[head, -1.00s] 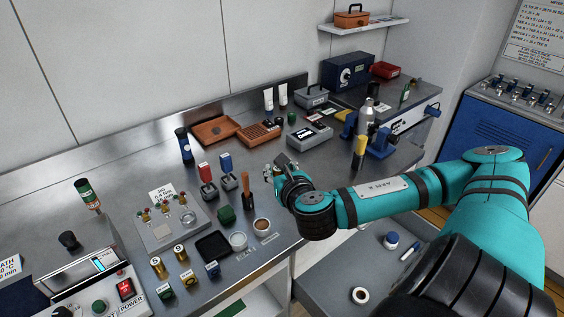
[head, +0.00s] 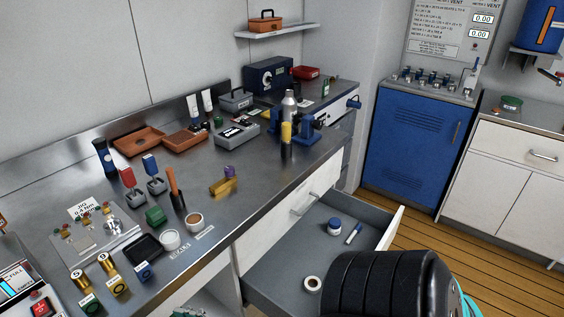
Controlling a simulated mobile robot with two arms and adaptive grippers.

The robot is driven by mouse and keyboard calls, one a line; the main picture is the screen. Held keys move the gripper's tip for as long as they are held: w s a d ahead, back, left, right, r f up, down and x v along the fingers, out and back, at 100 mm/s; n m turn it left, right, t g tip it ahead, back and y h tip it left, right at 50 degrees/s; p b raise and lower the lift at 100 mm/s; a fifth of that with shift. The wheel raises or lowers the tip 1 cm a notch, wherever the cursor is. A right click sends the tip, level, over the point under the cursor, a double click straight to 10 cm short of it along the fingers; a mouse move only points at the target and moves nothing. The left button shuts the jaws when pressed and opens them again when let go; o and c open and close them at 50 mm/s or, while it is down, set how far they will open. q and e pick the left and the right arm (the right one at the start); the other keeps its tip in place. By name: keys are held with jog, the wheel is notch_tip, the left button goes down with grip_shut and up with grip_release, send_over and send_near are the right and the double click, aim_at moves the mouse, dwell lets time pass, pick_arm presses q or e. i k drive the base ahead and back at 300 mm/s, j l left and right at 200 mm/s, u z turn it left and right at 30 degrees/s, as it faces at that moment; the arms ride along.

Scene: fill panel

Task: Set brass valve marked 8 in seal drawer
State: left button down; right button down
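A brass valve (head: 224,186) with a purple knob lies on the steel bench near its front edge, apart from other items. Any number on it is too small to read. Two brass cylinders (head: 106,263) stand at the bench's front left. An open drawer (head: 275,262) with a grey inside sticks out below the bench; I cannot read a label on it.
A blue clamp device (head: 306,126) with a bottle stands behind. The bench around the valve is clear. A blue cabinet (head: 412,150) is beyond.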

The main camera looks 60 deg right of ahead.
aim_at(315, 267)
jog(key=l+u, duration=0.3)
jog(key=u, duration=0.15)
jog(key=k+l+u, duration=0.2)
jog(key=u, duration=0.25)
jog(key=k+l+u, duration=0.25)
jog(key=k+l, duration=0.4)
jog(key=l, duration=0.3)
jog(key=k+l+u, duration=0.25)
jog(key=k+l, duration=0.95)
jog(key=l, duration=0.05)
